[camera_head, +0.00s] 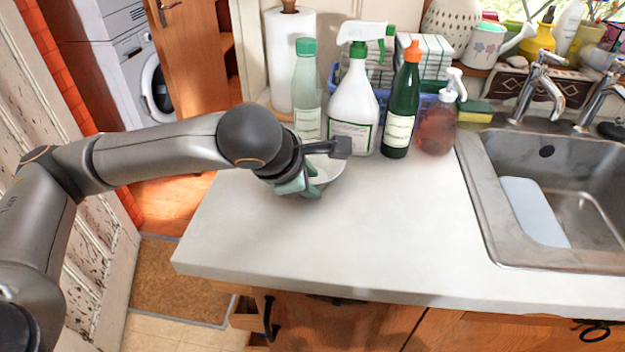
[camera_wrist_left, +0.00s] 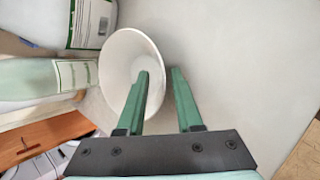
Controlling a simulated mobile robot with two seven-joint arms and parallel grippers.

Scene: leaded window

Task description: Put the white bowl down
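The white bowl (camera_head: 328,171) appears to rest on the pale countertop (camera_head: 400,225), in front of the bottles and partly hidden by my left gripper. My left gripper (camera_head: 312,181) has green fingers and reaches down over the bowl's near side. In the left wrist view, the bowl (camera_wrist_left: 122,66) has one finger inside it and the other outside, with the bowl's wall between them. The left gripper (camera_wrist_left: 160,76) is open, with a visible gap between its fingers. My right gripper is in neither view.
A clear bottle (camera_head: 307,95), a white spray bottle (camera_head: 353,110), a dark green bottle (camera_head: 402,105) and a reddish pump bottle (camera_head: 437,125) stand behind the bowl. A steel sink (camera_head: 480,200) is at the right. The front counter is clear.

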